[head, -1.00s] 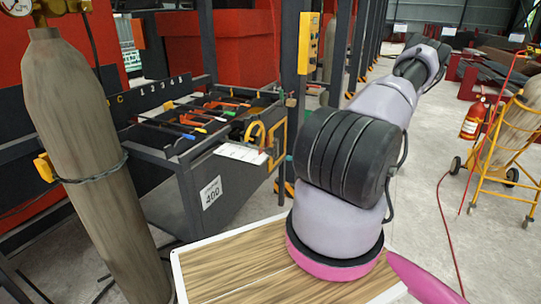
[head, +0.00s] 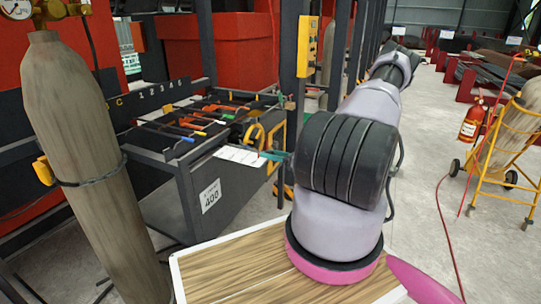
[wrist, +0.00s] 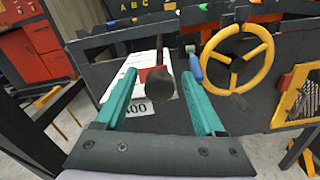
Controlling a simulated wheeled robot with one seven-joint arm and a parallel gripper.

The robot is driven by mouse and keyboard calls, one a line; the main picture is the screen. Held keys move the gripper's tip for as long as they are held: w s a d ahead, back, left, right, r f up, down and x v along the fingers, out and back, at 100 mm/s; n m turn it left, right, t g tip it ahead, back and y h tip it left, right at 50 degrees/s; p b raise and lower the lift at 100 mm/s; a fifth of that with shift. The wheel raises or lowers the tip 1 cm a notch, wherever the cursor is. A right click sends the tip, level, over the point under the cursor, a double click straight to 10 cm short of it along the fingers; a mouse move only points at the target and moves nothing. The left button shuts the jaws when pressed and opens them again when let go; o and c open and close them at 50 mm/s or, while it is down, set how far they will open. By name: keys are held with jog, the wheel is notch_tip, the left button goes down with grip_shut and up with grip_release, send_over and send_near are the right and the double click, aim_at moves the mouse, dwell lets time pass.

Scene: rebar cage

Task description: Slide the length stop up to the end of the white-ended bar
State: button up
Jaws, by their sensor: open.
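My gripper (wrist: 160,76) is open, with its two teal fingers apart in the wrist view. A dark round knob (wrist: 161,86) on a dark stem, with a red piece beside it, shows between the fingers; it may be the length stop's handle. I see no grip on it, and cannot tell whether a finger touches it. In the head view my gripper (head: 275,156) is mostly behind my arm, at the right end of the bench. Bars with coloured ends lie on the bench top (head: 205,125).
A yellow handwheel (wrist: 238,57) and a blue handle (wrist: 195,68) are right of the fingers. A white sheet (head: 240,155) lies on the bench beside my gripper. A tall gas cylinder (head: 85,160) stands at the left. A yellow post box (head: 307,46) is behind the bench.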

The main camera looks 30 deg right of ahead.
grip_shut()
dwell(1.4)
